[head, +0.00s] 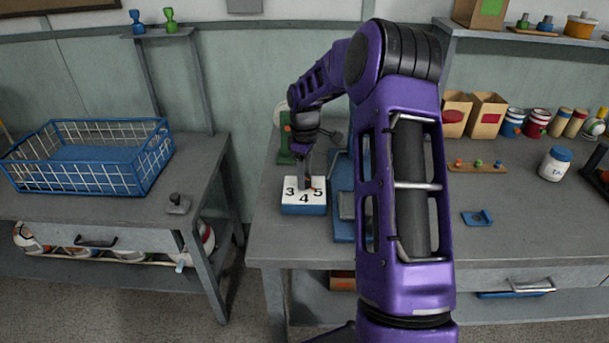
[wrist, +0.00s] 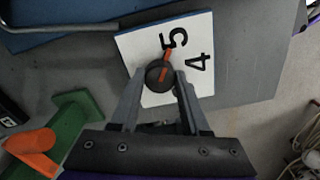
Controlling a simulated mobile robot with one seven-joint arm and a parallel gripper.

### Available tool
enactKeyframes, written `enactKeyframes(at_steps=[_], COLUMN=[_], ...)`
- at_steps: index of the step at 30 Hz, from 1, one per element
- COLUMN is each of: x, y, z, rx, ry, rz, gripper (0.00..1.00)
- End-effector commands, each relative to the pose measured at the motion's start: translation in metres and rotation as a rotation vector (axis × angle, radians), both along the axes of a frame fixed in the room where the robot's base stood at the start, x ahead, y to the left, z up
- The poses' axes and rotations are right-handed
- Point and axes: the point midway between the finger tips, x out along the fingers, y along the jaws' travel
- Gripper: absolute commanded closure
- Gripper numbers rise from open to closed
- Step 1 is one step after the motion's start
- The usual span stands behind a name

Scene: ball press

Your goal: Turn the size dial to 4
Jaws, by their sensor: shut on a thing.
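The size dial is a dark round knob (wrist: 158,76) with an orange pointer, on a white plate (wrist: 132,43) marked with numbers. In the head view the plate tops a blue box (head: 303,210) showing 3, 4 and 5. My gripper (wrist: 159,79) is shut on the knob, one finger on each side. In the head view my gripper (head: 306,182) reaches down over the box and hides most of the knob.
A blue press base (head: 342,222) stands right beside the dial box. A green part with an orange piece (wrist: 60,135) is near my gripper in the wrist view. A blue wire basket (head: 90,157) sits on the left table.

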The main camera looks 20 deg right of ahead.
Motion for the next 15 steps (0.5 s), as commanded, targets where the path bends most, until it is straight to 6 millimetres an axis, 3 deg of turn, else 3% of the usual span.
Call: enactKeyframes(at_steps=[15], x=[0.0005], y=[0.0003], z=[0.0021], rx=[-0.001], ry=[-0.001], rz=[-0.429], gripper=[1.00])
